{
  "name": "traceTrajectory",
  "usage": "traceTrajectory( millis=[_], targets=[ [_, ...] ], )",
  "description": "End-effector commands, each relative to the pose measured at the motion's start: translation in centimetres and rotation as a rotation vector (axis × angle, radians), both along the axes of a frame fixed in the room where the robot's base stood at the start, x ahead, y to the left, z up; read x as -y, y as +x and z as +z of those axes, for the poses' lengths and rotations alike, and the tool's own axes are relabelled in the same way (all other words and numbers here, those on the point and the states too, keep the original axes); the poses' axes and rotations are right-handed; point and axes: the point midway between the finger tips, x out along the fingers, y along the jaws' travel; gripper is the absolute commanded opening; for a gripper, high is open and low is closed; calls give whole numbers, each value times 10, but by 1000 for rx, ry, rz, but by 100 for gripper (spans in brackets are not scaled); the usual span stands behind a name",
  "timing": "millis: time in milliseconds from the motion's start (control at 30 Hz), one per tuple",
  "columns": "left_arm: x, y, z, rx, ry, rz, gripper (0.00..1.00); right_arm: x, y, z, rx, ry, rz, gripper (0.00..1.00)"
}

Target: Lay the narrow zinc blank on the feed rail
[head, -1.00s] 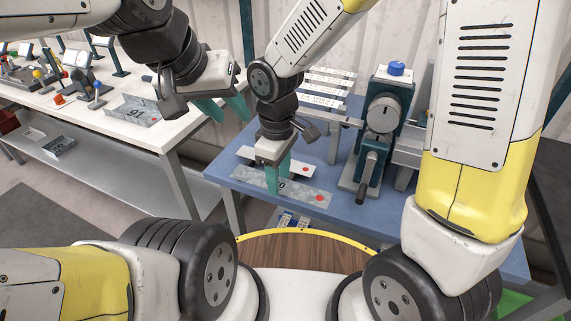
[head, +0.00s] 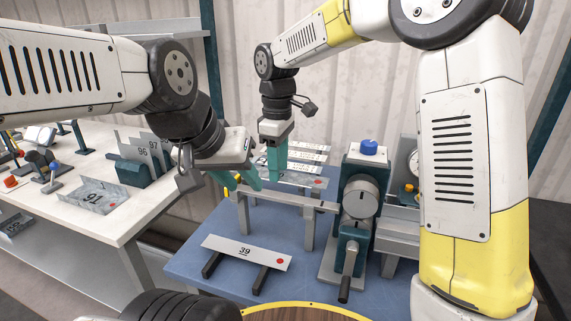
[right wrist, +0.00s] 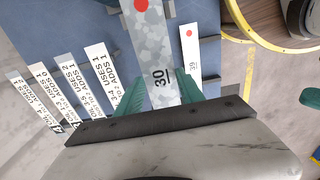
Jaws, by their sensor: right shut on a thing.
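The zinc blank marked 30 (right wrist: 160,55) has a mottled grey face and a red dot. My right gripper (right wrist: 158,92) is shut on it near its numbered end. In the head view my right gripper (head: 274,165) holds the blank (head: 302,181) up behind the grey feed rail (head: 290,198); its near part is largely hidden. I cannot tell whether it touches anything. My left gripper (head: 236,180) is open and empty, close to the rail's left end.
A white blank marked 39 (head: 226,246) rests on two dark bars on the blue table (head: 200,270). Several lettered white strips (head: 308,150) are behind the rail. A machine with a crank (head: 360,197) stands right of it.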

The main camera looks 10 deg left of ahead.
Motion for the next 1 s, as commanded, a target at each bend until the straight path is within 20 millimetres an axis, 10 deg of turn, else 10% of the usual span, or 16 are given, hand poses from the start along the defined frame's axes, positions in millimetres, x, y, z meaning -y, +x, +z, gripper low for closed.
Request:
traceTrajectory(
  millis=[1000],
  targets=[
    [0,0,0,0,0,0,36,0,0,-54,0,0,-1,3]
  ],
)
